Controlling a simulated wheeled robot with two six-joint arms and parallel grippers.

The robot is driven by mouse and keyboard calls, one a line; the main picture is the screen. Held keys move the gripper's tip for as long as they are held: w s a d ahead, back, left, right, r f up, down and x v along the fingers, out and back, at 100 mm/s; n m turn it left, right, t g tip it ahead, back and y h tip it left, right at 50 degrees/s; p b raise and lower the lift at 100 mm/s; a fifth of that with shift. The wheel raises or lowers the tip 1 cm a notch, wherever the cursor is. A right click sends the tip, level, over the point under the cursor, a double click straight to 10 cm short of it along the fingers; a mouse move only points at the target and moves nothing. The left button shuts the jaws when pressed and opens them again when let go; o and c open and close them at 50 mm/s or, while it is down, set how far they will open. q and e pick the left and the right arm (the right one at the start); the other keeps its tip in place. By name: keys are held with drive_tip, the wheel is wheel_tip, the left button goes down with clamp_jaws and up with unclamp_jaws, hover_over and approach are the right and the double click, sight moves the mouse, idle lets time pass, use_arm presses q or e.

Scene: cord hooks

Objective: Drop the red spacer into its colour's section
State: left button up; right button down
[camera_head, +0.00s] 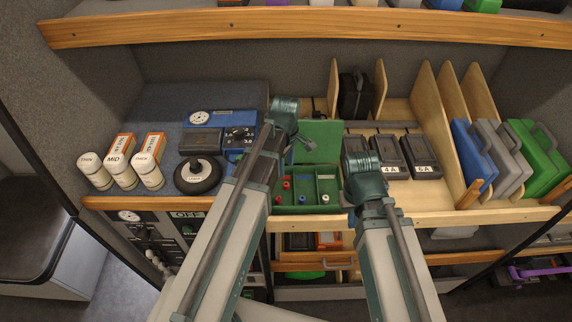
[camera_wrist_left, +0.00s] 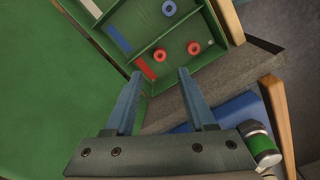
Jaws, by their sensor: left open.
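The green case (camera_head: 308,209) lies open on the bench, its lid (camera_head: 320,138) raised behind it. Two red spacers (camera_head: 286,184) (camera_head: 279,199) lie in its left section. In the left wrist view, both red spacers (camera_wrist_left: 160,56) (camera_wrist_left: 194,47) show in the section with the red strip (camera_wrist_left: 146,70). A blue spacer (camera_wrist_left: 169,8) lies across the divider, in the section with the blue strip (camera_wrist_left: 118,38). My left gripper (camera_wrist_left: 160,74) is open and empty above the case, pointing at the red section. My right gripper (camera_head: 362,178) is beside the case; its fingers are not clear.
Black battery packs (camera_head: 419,157) stand right of the case. Left are a blue gauge unit (camera_head: 222,122), a black round spool (camera_head: 198,176) and white canisters (camera_head: 122,171). Wooden dividers and coloured panels (camera_head: 473,152) stand at the right. A shelf (camera_head: 300,27) crosses above.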

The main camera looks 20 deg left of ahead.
use_arm(q)
drive_tip(key=s+d+r+m+p, duration=0.1)
drive_tip(key=s+d+m, duration=0.4)
drive_tip(key=s+m, duration=0.2)
drive_tip(key=s+d+r+m+y+p, duration=0.1)
drive_tip(key=s+d+m, duration=0.4)
drive_tip(key=m, duration=0.6)
drive_tip(key=shift+s+d+r+m, duration=0.3)
drive_tip(key=shift+s+r, duration=0.4)
drive_tip(key=shift+s, duration=0.45)
use_arm(e)
wheel_tip(320, 180, up, 3)
drive_tip(key=shift+r, duration=0.1)
use_arm(q)
wheel_tip(320, 180, down, 9)
drive_tip(key=b, duration=0.8)
drive_tip(key=shift+r+b, duration=0.1)
drive_tip(key=shift+b, duration=0.25)
drive_tip(key=shift+r, duration=0.2)
use_arm(e)
wheel_tip(320, 180, down, 8)
drive_tip(key=shift+f, duration=0.2)
